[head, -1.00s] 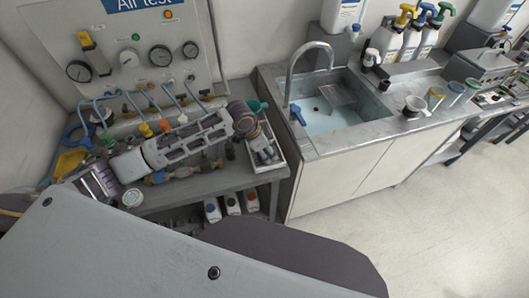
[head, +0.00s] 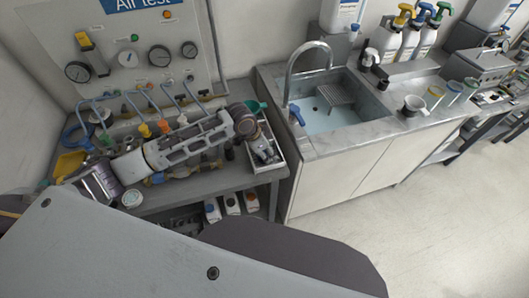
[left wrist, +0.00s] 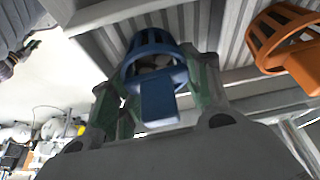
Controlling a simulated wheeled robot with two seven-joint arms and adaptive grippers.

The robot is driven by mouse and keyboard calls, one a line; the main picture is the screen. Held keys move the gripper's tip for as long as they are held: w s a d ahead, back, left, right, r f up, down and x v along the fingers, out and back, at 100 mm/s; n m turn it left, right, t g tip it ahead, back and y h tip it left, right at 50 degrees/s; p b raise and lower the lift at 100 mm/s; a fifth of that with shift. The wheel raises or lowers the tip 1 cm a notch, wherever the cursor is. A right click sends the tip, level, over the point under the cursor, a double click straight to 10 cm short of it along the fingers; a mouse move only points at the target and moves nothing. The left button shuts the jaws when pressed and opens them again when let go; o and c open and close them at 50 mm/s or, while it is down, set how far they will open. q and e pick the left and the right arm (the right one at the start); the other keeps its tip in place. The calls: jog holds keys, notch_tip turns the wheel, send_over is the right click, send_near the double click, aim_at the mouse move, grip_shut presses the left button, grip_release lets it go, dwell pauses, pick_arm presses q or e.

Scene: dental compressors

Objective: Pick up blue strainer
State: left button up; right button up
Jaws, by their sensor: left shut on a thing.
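The blue strainer (left wrist: 158,95) is a slotted cup with a flat tab, seen in the left wrist view. My left gripper (left wrist: 156,82) has its two fingers on either side of it and is shut on it. In the head view my left gripper (head: 263,150) points down over the metal tray (head: 279,166) at the right end of the grey bench; the strainer cannot be made out there. My right gripper is not in view.
An orange strainer (left wrist: 285,40) lies beside the blue one in the left wrist view. A sink (head: 330,112) with a tap (head: 288,75) stands right of the bench. The gauge panel (head: 130,50) rises behind. Bottles (head: 232,204) stand on the lower shelf.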

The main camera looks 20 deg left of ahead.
pick_arm(q)
jog(key=shift+r, duration=0.1)
notch_tip(320, 180, up, 10)
dwell(0.7)
jog(key=shift+a, duration=0.1)
dwell(0.5)
